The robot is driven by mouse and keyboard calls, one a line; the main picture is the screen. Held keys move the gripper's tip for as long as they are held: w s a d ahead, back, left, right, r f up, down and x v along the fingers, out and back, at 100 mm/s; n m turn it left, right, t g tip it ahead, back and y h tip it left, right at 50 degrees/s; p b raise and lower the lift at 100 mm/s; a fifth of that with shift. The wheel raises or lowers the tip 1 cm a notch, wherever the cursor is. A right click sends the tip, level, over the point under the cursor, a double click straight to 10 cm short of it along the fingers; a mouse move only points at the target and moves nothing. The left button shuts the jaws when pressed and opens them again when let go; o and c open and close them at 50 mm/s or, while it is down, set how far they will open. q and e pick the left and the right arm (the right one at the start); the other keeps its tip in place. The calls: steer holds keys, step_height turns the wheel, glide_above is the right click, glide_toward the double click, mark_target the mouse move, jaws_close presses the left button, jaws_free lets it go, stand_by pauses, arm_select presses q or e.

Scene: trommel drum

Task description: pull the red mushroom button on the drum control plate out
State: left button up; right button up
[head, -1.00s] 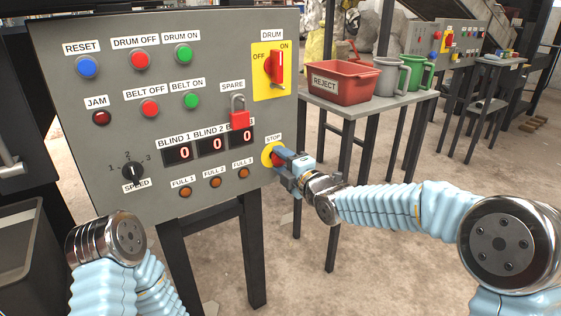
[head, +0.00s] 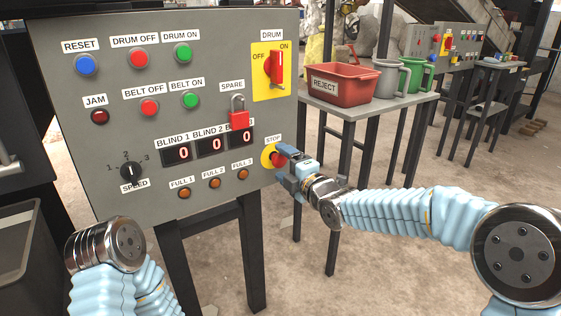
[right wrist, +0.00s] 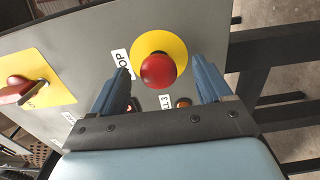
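The red mushroom button (head: 279,158) sits on a round yellow plate (head: 267,155) under the STOP label, at the lower right of the grey control plate (head: 75,180). In the right wrist view the button (right wrist: 159,71) shows whole in front of its yellow disc (right wrist: 160,42). My right gripper (head: 284,160) is close in front of the button. In the right wrist view its two blue fingers (right wrist: 161,68) are wide apart, with the button centred between and beyond them and clear space on both sides. My left gripper is out of view; only my left arm shows.
A red padlock (head: 239,119) hangs above the counters. The FULL 3 lamp (head: 243,174) is left of the button. A table (head: 350,108) with a red REJECT bin (head: 340,82) and jugs stands to the right. Open floor lies below.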

steer(key=o, duration=0.3)
steer(key=shift+o, duration=0.2)
steer(key=shift+s, duration=0.15)
steer(key=b+v, duration=0.5)
steer(key=v, duration=0.2)
steer(key=shift+s+d, duration=0.25)
steer(key=shift+r, duration=0.1)
